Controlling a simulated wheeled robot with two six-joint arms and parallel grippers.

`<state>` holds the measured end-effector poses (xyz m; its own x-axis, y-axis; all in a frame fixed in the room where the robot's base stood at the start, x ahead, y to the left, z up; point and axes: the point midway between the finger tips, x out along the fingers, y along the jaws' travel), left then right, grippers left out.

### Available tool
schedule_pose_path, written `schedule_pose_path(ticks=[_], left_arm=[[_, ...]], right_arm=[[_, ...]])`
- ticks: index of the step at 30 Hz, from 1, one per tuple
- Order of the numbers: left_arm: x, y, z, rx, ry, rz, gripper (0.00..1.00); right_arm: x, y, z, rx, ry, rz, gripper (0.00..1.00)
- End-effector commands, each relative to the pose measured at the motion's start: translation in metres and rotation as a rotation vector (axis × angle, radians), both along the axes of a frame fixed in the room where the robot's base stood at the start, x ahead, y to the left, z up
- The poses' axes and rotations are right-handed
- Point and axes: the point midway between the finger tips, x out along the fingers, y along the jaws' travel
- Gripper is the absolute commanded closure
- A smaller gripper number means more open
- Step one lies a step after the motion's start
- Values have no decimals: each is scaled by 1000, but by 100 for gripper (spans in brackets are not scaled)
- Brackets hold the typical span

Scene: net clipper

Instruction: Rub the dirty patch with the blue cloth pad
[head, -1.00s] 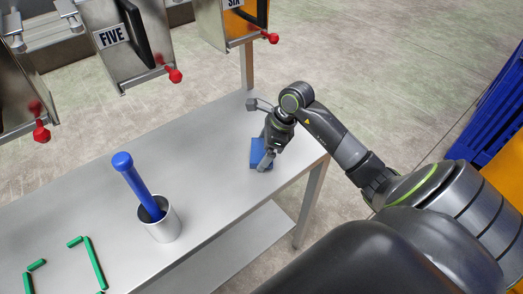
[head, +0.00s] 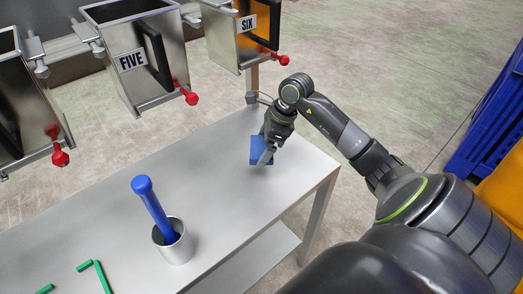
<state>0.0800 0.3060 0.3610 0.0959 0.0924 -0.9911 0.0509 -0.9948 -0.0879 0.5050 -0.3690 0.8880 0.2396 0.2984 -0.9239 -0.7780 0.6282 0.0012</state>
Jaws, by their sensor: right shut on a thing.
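The blue cloth pad (head: 257,151) is at the right end of the metal table (head: 215,165), near its far edge. My right gripper (head: 266,156) is over the pad, pointing down, and is shut on it. The gripper's fingers hide part of the pad, and I cannot tell whether the pad touches the tabletop. No dirty patch can be made out on the bare tabletop in view. My left gripper is not in view.
A metal cup (head: 173,243) holding a blue-handled tool (head: 150,203) stands left of the pad. Green sticks (head: 101,275) lie at the lower left. Metal bins with red knobs (head: 191,98) hang beyond the table. A blue crate (head: 487,125) is at the right.

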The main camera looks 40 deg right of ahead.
Motion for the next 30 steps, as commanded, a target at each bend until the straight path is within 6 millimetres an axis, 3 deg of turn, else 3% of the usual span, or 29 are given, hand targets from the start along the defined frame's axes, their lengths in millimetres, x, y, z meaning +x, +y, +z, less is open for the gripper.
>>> schedule_pose_path(ticks=[9,30], left_arm=[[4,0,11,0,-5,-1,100],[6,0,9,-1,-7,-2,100]], right_arm=[[1,-9,25,-1,0,-4,31],[1,-7,25,2,-1,2,31]])
